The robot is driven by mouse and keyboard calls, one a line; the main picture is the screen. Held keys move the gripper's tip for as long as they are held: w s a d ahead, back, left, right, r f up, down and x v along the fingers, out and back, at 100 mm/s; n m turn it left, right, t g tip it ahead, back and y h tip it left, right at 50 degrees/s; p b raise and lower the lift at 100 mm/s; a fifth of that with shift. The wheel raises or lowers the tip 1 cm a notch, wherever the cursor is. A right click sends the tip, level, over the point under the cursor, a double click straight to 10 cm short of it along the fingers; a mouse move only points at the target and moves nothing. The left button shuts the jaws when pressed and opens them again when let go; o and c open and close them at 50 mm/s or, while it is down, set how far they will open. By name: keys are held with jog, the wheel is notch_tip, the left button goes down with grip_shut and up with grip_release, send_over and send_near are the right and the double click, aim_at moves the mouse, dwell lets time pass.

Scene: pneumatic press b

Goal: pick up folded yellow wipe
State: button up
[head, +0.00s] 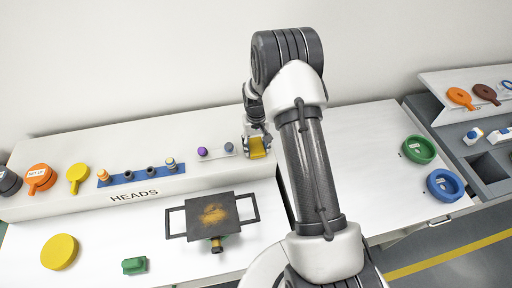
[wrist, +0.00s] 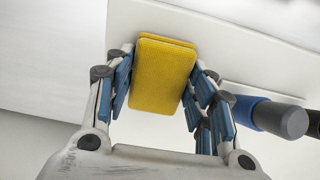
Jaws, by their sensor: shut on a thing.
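The folded yellow wipe (wrist: 163,75) is a flat, two-layered yellow pad with rounded corners. My gripper (wrist: 160,88) is shut on it, with the blue-padded fingers at its left and right edges in the wrist view. In the head view the wipe (head: 257,148) shows below my gripper (head: 257,138), at the right end of the raised white shelf. I cannot tell whether the wipe touches the surface beneath it.
A small white plate with a purple knob (head: 202,151) stands just left of my gripper. A blue rack (head: 140,176) with several pegs is farther left. A dark handled plate with brown dust (head: 212,215) lies in front. The white table right of my arm (head: 365,140) is mostly clear.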

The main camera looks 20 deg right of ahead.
aim_at(256, 147)
jog(key=shift+c, duration=0.7)
jog(key=shift+r, duration=0.55)
notch_tip(256, 147, up, 19)
jog(key=p, duration=0.1)
jog(key=shift+p, duration=0.3)
jog(key=o, duration=0.5)
jog(key=shift+c, duration=0.2)
jog(key=c, duration=0.7)
jog(key=shift+f, duration=0.15)
